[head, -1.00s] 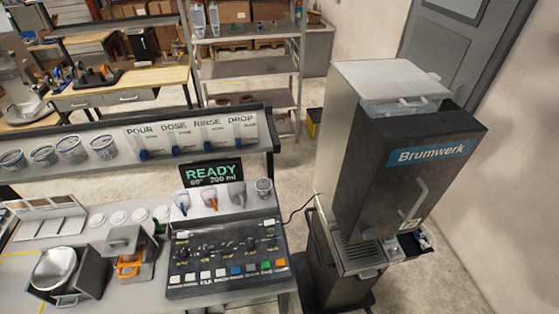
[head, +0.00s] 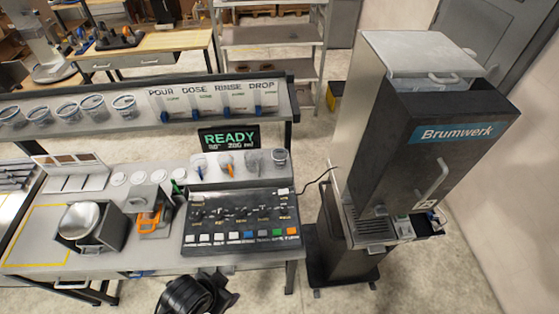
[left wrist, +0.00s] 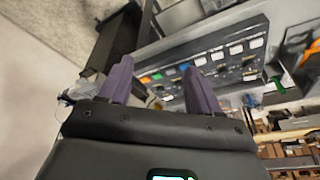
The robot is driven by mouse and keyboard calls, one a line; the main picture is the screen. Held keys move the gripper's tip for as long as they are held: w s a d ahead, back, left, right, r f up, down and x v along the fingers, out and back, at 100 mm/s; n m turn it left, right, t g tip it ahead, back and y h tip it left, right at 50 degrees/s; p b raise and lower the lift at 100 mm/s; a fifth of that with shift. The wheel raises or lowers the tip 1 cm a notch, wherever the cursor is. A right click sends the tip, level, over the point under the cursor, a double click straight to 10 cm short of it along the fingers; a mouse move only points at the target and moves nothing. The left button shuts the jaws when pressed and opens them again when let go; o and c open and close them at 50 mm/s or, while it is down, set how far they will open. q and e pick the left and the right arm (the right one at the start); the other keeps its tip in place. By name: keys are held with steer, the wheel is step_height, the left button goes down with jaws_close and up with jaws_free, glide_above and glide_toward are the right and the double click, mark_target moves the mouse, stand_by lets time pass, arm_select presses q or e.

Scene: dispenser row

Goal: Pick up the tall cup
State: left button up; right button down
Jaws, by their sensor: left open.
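I cannot single out one clearly tall cup in these views. A small clear cup (head: 280,157) stands behind the console, at the right end of a row of tools. My left gripper (left wrist: 157,64) shows in the left wrist view with its two purple fingers apart and nothing between them. Beyond its fingers lies the button console, seen upside down. My right gripper is in neither view.
The black console (head: 242,221) fills the bench's right end, with a READY display (head: 229,139) behind it. A metal bowl (head: 79,219) sits in a dark holder, beside an orange-handled device (head: 150,218). The Brumwerk machine (head: 427,150) stands right of the bench across a floor gap.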

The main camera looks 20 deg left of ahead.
arm_select(q)
steer(key=o, duration=0.4)
steer(key=shift+o, duration=0.2)
